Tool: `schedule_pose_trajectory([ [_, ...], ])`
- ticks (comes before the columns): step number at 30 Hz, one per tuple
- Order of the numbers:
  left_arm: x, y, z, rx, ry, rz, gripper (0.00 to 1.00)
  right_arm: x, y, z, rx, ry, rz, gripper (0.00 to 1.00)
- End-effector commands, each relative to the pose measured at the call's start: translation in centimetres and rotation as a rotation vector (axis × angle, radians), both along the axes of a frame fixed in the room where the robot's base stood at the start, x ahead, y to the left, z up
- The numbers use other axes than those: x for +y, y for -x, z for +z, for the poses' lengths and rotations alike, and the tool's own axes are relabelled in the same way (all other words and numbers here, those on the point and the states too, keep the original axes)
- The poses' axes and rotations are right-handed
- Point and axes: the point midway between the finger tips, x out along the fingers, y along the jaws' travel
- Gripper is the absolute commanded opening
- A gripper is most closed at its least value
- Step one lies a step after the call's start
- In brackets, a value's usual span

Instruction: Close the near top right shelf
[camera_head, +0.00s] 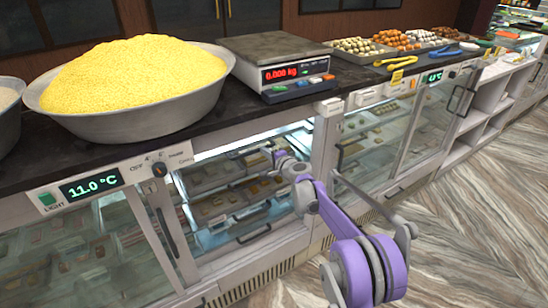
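The near display case stands open and lit below the counter. Its upper shelf (215,178), holding small trays of sweets, shows behind the opening. A lower shelf (225,222) with more trays and a dark bar handle (253,233) at its front shows beneath it. My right gripper (284,160) is at the right side of the opening, close to the right end of the upper shelf; whether it touches is unclear. Its fingers are small and partly hidden by my purple and grey arm, so I cannot tell whether they are open. My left gripper is out of view.
A dark counter top carries a bowl of yellow sweets (135,75), a scale (285,75) and several sweet trays (405,42). A dark-handled door (168,222) stands at the opening's left. More glass cases (375,145) are to the right. The floor (470,230) at right is clear.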

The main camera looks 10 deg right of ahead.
Motion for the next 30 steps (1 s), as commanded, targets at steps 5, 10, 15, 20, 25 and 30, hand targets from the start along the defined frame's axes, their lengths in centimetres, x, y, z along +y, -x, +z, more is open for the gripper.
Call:
schedule_pose_trajectory([
  [5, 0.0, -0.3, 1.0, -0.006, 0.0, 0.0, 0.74, 0.7, -1.9, 0.2, -0.001, -0.001, 0.001, 0.0],
  [10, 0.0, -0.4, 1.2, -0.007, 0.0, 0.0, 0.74, 0.9, -2.5, 0.1, -0.001, 0.0, 0.0, 0.0],
  [15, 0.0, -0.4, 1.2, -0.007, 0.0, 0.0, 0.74, 1.0, -2.7, 0.0, 0.0, -0.001, -0.001, 0.0],
  [20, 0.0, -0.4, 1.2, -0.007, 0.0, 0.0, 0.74, 1.0, -2.7, 0.0, -0.001, -0.001, -0.001, 0.0],
  [25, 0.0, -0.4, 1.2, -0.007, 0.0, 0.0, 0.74, 1.0, -2.6, 0.1, -0.001, -0.001, -0.001, 0.0],
  [30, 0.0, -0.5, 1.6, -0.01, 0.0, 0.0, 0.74, 1.0, -2.3, 0.5, -0.002, -0.002, 0.0, 0.0],
])
